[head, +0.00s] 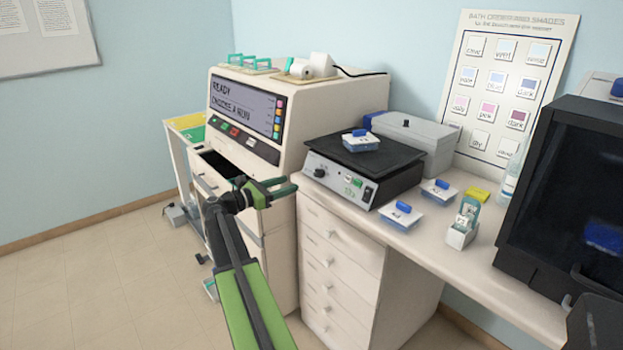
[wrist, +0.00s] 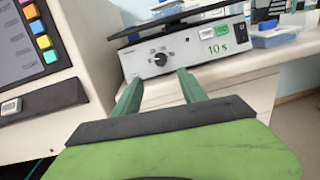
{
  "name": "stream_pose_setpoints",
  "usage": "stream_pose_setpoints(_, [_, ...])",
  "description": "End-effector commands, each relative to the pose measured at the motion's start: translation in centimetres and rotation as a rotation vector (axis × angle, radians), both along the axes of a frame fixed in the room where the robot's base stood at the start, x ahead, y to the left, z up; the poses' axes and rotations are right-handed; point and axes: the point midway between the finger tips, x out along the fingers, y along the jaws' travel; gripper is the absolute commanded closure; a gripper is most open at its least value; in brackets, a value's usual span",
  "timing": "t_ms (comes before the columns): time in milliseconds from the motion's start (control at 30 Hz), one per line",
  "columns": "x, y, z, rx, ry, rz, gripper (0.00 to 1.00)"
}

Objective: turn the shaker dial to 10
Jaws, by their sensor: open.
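The shaker (head: 352,180) stands on the bench with a dark platform and a pale front panel. Its black dial (head: 320,172) is at the left of that panel. My gripper (head: 290,184) is open and empty, in front of and left of the shaker. In the wrist view its two fingers (wrist: 157,82) point toward the panel, with the dial ahead between them, apart from it.
A blue-lidded dish (head: 360,140) sits on the shaker platform. More blue-lidded dishes (head: 401,215) and a small slide box (head: 463,225) stand right of the shaker. A large staining machine (head: 270,105) with a lit screen is close on the left. A grey box (head: 415,140) is behind.

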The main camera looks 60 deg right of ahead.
Motion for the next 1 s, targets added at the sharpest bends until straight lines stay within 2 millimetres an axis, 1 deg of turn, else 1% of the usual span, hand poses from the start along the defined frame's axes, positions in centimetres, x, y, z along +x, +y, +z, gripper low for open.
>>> stream_pose_setpoints(33, [-0.5, -1.4, 0.0, 0.000, 0.000, -0.004, 0.51])
stream_pose_setpoints(200, [-2.2, -5.4, 0.0, 0.001, -0.001, -0.004, 0.51])
stream_pose_setpoints(300, [-2.9, -7.4, 0.0, 0.001, -0.001, -0.003, 0.51])
stream_pose_setpoints(433, [-3.7, -9.3, 0.0, 0.001, -0.001, -0.003, 0.51])
stream_pose_setpoints(600, [-4.1, -10.3, 0.0, 0.001, -0.001, -0.001, 0.51])
stream_pose_setpoints(833, [-4.2, -10.4, 0.0, 0.001, -0.001, -0.001, 0.51])
stream_pose_setpoints(867, [-4.2, -10.4, 0.0, 0.001, -0.001, -0.001, 0.52])
stream_pose_setpoints(1000, [-4.3, -10.4, -0.1, 0.001, -0.001, -0.001, 0.70])
